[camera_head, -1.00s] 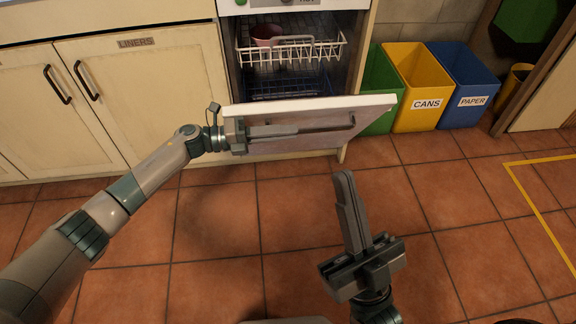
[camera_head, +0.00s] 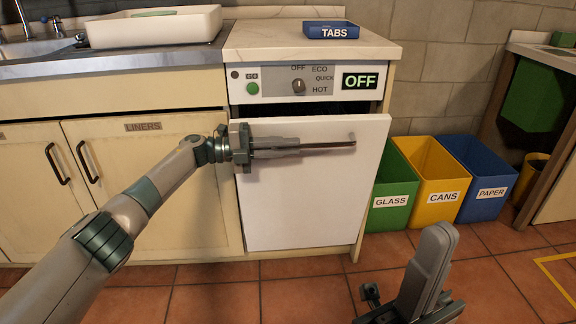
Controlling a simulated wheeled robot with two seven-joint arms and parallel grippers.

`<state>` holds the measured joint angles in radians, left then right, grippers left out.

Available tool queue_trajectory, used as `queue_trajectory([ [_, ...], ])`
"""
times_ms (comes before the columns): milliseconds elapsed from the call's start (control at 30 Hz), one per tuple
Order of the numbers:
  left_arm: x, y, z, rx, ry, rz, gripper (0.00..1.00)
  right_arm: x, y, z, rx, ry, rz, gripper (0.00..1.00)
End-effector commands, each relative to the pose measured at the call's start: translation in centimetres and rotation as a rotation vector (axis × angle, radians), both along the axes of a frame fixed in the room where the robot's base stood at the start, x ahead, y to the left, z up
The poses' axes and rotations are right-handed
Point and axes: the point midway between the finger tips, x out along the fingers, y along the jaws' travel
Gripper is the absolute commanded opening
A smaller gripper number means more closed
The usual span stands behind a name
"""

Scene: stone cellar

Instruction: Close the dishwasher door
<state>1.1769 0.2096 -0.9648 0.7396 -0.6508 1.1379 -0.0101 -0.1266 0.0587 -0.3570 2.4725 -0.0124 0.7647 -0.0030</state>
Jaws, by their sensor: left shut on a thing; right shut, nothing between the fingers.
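The dishwasher door (camera_head: 310,205) is a white panel, nearly upright below the control panel (camera_head: 310,84). A narrow dark gap shows along its top edge. The racks inside are hidden behind it. A bar handle (camera_head: 340,144) runs across the upper part of the door. My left gripper (camera_head: 300,148) is shut on the door handle, its fingers lying along the bar. My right gripper (camera_head: 436,250) is shut and empty, low in front of the door to its right, apart from it.
Green glass (camera_head: 392,190), yellow cans (camera_head: 432,190) and blue paper (camera_head: 486,180) bins stand right of the dishwasher. A blue TABS box (camera_head: 331,31) sits on the counter (camera_head: 258,38) above. A white tray (camera_head: 155,27) stands by the sink. Tiled floor (camera_head: 290,296) in front is clear.

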Motion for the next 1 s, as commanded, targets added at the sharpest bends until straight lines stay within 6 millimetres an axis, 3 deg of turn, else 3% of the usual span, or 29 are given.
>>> queue_trajectory([
  [200, 1.03, 0.13, 0.08, 0.001, 0.002, 0.004, 0.0, 0.0, 0.23, 0.17, 0.008, -0.018, 0.012, 0.0],
  [667, 1.16, 0.12, 0.22, 0.001, 0.002, 0.002, 0.0, 0.01, 0.28, 0.36, 0.01, -0.022, 0.014, 0.0],
  [700, 1.16, 0.12, 0.22, 0.001, 0.002, 0.002, 0.22, 0.0, 0.27, 0.36, 0.01, -0.022, 0.014, 0.0],
  [733, 1.15, 0.11, 0.22, 0.001, 0.002, 0.002, 0.3, 0.0, 0.27, 0.36, 0.01, -0.022, 0.014, 0.0],
  [1000, 1.12, 0.06, 0.3, 0.001, 0.0, 0.001, 0.31, 0.01, 0.28, 0.37, 0.009, -0.021, 0.014, 0.0],
])
